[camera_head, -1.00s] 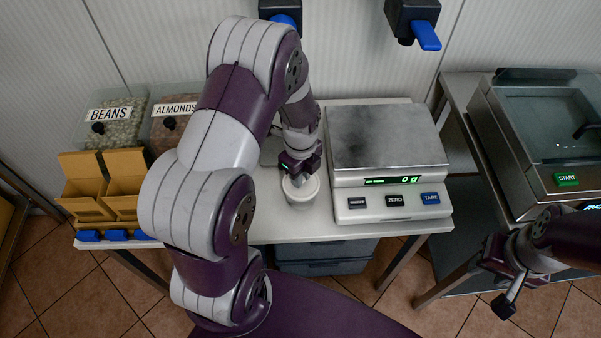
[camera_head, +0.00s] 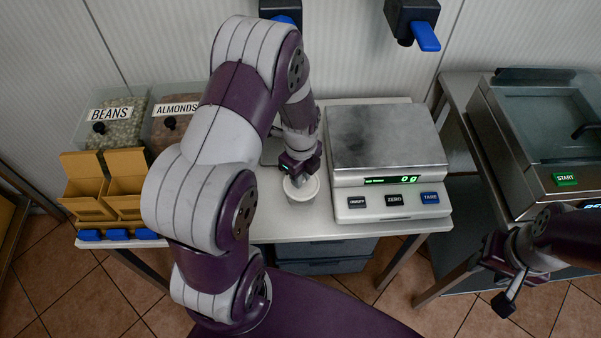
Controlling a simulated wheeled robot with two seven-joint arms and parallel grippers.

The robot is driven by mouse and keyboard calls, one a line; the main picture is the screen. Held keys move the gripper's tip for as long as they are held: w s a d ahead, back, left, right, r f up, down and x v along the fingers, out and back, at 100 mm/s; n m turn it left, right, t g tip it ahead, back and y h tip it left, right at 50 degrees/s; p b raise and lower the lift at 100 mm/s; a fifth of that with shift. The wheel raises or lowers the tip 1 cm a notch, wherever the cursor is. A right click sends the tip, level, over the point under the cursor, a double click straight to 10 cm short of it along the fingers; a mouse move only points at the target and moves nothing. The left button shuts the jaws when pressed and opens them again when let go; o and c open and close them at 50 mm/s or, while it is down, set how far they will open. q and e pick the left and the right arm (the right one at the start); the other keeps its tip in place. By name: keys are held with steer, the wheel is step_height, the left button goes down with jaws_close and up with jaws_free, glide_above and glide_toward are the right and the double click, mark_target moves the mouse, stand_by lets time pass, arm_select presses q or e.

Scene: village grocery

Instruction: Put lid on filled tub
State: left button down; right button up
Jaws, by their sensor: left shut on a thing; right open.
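A white tub (camera_head: 303,194) stands on the white table just left of the scale. My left gripper (camera_head: 299,181) points down at the tub's top, its fingertips at or just inside the rim. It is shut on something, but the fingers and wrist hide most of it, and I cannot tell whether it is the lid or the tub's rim. What the tub holds is hidden. My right gripper (camera_head: 500,287) is open and empty at the lower right, in front of the side table and away from the tub.
A scale (camera_head: 385,140) reading 0 g stands right of the tub. Boxes labelled BEANS (camera_head: 115,130) and ALMONDS (camera_head: 170,130) and brown cartons (camera_head: 105,185) are at the left. A machine with a START button (camera_head: 565,179) is at the right. The table (camera_head: 270,232) is bare before the tub.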

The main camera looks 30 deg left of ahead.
arm_select(q)
steer(key=shift+c, duration=2.3)
jaws_free()
step_height(320, 180, up, 7)
steer(key=p, duration=0.6)
steer(key=shift+p, duration=0.4)
jaws_close()
steer(key=shift+f, duration=0.15)
